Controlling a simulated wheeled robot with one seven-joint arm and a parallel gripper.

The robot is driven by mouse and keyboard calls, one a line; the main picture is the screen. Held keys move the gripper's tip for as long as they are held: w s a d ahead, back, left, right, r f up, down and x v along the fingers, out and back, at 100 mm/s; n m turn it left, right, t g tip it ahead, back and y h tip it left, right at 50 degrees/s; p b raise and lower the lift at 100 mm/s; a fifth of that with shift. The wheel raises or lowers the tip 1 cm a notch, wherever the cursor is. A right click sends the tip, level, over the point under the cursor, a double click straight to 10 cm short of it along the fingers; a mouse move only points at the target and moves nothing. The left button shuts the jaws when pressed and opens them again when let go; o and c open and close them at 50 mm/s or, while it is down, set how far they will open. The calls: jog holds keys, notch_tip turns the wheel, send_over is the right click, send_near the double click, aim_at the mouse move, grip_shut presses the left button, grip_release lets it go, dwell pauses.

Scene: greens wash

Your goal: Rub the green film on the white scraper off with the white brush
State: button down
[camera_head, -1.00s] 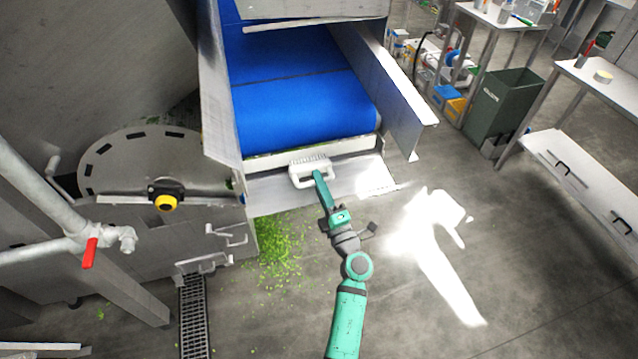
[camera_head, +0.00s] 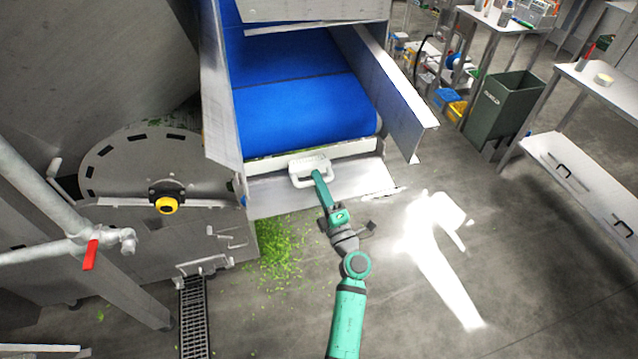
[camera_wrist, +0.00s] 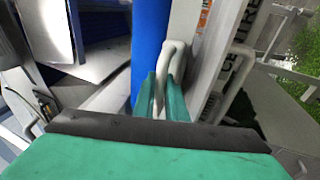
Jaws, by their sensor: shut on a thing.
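The white scraper (camera_head: 353,149) is a long pale strip along the lower end of the blue belt. A thin greenish line shows along its upper edge on the left; the part behind the brush is hidden. My gripper (camera_head: 319,175) is shut on the handle of the white brush (camera_head: 300,180). The brush head is at the scraper's front, left of its middle; I cannot tell whether the bristles touch it. In the wrist view, the two green fingers (camera_wrist: 162,98) close around the white brush handle (camera_wrist: 171,56); the bristles are not visible there.
The blue belt (camera_head: 300,110) lies between metal side walls, the right one (camera_head: 385,90) sticking outward. A metal plate (camera_head: 365,178) slopes below the scraper. Green scraps (camera_head: 280,250) lie on the floor. A red-handled valve (camera_head: 90,254) is at left. Open floor lies right.

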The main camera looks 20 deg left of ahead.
aim_at(331, 175)
jog(key=shift+w+a, duration=0.25)
jog(key=shift+w, duration=0.15)
jog(key=shift+w+d, duration=0.5)
jog(key=shift+d, duration=0.35)
jog(key=shift+w+d, duration=0.5)
jog(key=shift+d, duration=0.35)
jog(key=shift+w+r, duration=0.1)
jog(key=shift+w, duration=0.1)
jog(key=shift+s+a, duration=0.4)
jog(key=shift+a, duration=0.3)
jog(key=shift+s+a, duration=0.35)
jog(key=shift+a, duration=0.35)
jog(key=shift+s+a, duration=0.4)
jog(key=shift+a, duration=0.3)
jog(key=s+d, duration=0.3)
jog(key=s, duration=0.1)
jog(key=shift+s+d, duration=0.35)
jog(key=shift+d, duration=0.05)
